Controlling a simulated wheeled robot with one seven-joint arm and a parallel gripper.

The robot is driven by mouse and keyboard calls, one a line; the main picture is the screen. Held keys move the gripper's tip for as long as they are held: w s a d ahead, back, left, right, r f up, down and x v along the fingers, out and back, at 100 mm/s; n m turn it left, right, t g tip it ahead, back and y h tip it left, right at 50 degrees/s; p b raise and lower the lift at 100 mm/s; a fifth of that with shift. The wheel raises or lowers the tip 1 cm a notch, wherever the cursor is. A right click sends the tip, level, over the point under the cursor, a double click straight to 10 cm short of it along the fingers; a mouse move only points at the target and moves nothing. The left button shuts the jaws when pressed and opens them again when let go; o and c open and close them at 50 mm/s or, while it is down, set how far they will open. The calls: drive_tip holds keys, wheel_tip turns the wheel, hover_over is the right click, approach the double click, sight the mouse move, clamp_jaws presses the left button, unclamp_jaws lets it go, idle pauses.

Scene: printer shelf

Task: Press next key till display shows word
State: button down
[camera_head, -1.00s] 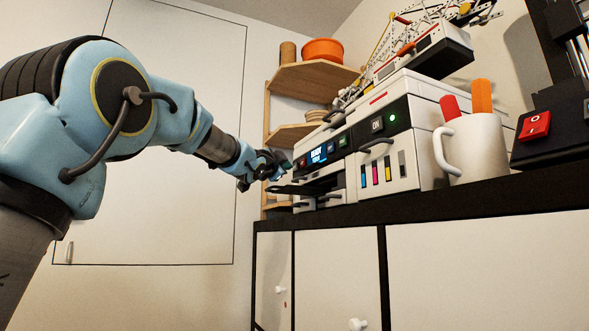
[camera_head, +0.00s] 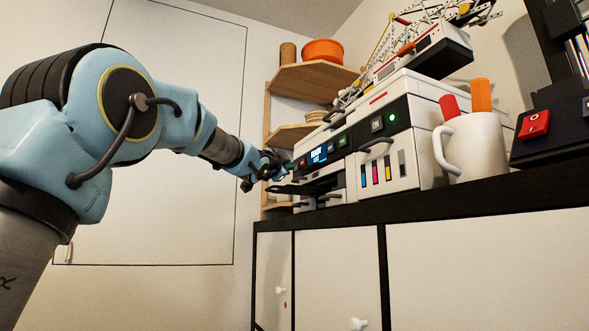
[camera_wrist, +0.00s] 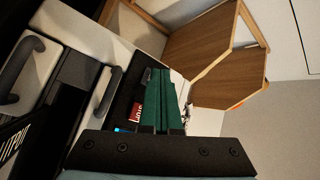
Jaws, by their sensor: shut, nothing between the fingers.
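The white printer (camera_head: 410,95) stands on the black-topped cabinet with a dark control panel on its front. Its small blue display (camera_head: 317,154) is lit and shows white text, which looks like "READY" on the top line. Small keys (camera_head: 337,142) sit right of the display, and another key with a red label (camera_wrist: 138,112) shows in the wrist view. My gripper (camera_head: 285,163) is at the left end of the panel, close to it. In the wrist view its green fingers (camera_wrist: 158,100) are together and empty, beside the red-labelled key. Contact with a key cannot be told.
The output tray (camera_head: 290,188) juts out below my gripper. A wooden corner shelf (camera_head: 310,75) with an orange bowl (camera_head: 323,51) stands behind. A white mug (camera_head: 478,148) and a black device with a red switch (camera_head: 535,125) are at right.

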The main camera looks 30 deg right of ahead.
drive_tip(key=shift+a, duration=0.8)
drive_tip(key=shift+w+p, duration=0.1)
drive_tip(key=shift+p, duration=0.2)
drive_tip(key=a, duration=0.1)
drive_tip(key=a+p, duration=0.1)
drive_tip(key=a, duration=0.3)
drive_tip(key=shift+w+p, duration=0.25)
drive_tip(key=shift+p, duration=0.15)
